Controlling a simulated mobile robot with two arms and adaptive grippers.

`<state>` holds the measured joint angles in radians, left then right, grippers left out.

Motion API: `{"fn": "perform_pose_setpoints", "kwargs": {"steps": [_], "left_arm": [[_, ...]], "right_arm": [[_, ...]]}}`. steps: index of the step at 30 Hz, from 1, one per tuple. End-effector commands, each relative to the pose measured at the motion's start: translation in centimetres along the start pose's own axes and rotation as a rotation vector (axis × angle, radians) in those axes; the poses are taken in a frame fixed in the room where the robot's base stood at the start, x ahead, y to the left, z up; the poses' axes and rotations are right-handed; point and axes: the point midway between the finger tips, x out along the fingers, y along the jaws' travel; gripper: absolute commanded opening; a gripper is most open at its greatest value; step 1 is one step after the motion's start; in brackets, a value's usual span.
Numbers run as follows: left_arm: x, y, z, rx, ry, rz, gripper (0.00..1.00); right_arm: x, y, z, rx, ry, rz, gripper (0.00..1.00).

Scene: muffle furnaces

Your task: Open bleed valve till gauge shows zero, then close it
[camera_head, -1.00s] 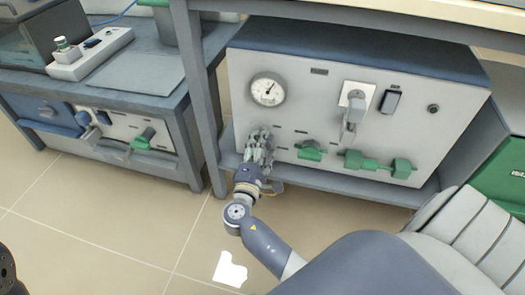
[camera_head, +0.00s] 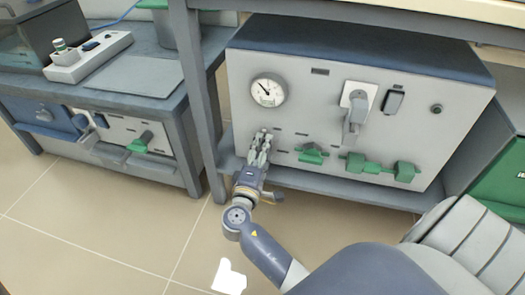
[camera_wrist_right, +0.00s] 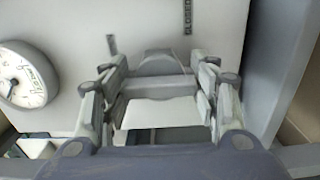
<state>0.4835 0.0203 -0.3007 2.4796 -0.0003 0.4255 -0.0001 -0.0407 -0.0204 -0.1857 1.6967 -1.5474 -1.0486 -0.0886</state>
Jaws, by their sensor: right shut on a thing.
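The pressure gauge (camera_head: 268,90) is a round white dial at the upper left of the grey front panel (camera_head: 310,108). Its needle points to the upper left in the head view. The gauge also shows at the left edge of the right wrist view (camera_wrist_right: 24,76). My right gripper (camera_head: 262,141) is at the panel below the gauge. In the right wrist view its fingers (camera_wrist_right: 160,95) are shut on a grey valve handle (camera_wrist_right: 158,84). The head view hides most of this handle behind the fingers. My left gripper is not in view.
Green valve handles (camera_head: 312,153) (camera_head: 380,166) stick out to the right of my right gripper. A grey lever (camera_head: 354,118) and a dark switch (camera_head: 393,101) sit higher on the panel. A table leg (camera_head: 204,105) stands close on the left.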

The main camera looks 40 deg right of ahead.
Motion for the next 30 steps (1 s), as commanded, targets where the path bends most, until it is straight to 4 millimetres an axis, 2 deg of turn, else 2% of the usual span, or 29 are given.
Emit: {"fn": "perform_pose_setpoints", "kwargs": {"steps": [2,3,6,16,20,23,30], "left_arm": [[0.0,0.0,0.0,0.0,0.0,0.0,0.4],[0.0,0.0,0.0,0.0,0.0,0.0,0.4],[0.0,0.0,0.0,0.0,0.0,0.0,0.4],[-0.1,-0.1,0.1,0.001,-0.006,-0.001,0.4],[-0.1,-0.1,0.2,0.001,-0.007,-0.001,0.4],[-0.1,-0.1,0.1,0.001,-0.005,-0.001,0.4],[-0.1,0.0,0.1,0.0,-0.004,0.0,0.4]], "right_arm": [[0.0,-0.1,0.0,0.004,-0.001,-0.003,0.32],[0.0,-0.1,0.0,0.004,-0.002,-0.003,0.58],[0.0,-0.1,0.0,0.003,-0.001,-0.003,0.77],[0.0,0.0,0.0,0.001,0.0,-0.001,0.77],[-0.8,-0.1,0.0,0.001,0.001,-0.003,0.77],[-2.4,-0.1,0.0,0.001,0.001,-0.004,0.77],[-7.6,-0.1,0.0,0.001,0.0,-0.005,0.77]]}}
